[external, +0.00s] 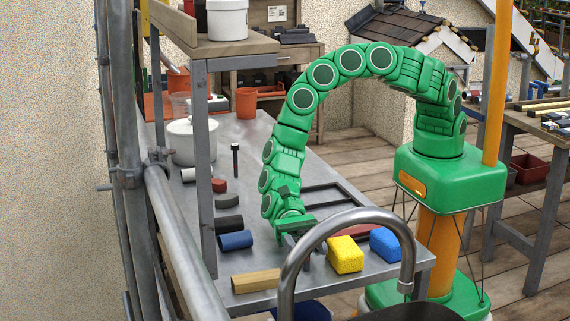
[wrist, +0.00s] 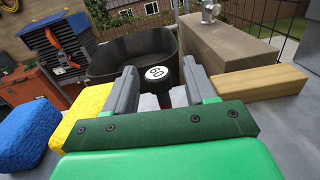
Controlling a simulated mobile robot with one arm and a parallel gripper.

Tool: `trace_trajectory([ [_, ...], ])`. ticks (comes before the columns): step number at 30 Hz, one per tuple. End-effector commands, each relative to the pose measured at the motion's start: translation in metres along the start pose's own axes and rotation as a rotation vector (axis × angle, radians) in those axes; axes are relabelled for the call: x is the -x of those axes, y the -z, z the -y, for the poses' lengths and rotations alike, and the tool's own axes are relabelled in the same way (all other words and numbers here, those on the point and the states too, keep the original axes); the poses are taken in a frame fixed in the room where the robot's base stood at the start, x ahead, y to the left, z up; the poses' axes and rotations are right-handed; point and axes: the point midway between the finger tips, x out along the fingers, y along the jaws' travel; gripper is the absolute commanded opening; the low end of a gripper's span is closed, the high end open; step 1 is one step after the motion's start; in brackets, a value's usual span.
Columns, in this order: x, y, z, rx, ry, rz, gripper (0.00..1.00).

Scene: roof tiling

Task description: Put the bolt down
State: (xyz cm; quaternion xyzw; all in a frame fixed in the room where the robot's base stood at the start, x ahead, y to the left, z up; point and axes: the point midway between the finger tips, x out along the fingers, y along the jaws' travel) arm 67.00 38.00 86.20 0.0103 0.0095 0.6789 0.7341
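My gripper (wrist: 158,85) is low over the near part of the grey bench (external: 330,178). In the wrist view its two grey fingers stand apart. A dark bolt head (wrist: 157,74) with a white disc marked 60 shows between them, with space at its sides, so my gripper looks open around it. The bolt's shank and foot are mostly hidden, and I cannot tell whether it rests on the bench. In the external view my gripper (external: 298,240) hides this bolt. Another dark bolt (external: 235,160) stands upright farther back on the bench.
A yellow sponge (external: 345,254) and a blue sponge (external: 385,244) lie right of my gripper. A wooden block (external: 256,281) and a blue tube (external: 235,240) lie left. A curved grey pipe (external: 290,270) crosses the foreground. A black tub (wrist: 130,55) lies ahead in the wrist view.

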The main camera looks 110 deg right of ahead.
Motion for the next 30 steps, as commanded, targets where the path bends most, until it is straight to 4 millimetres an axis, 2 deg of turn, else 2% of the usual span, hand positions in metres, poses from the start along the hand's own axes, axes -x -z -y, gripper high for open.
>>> trace_trajectory([
  [9,0.000,-0.003,0.000,0.001,0.000,0.000,0.55],
  [11,0.005,-0.003,0.001,0.000,0.002,0.000,0.55],
  [30,0.098,-0.003,0.000,0.000,0.002,0.001,0.55],
])
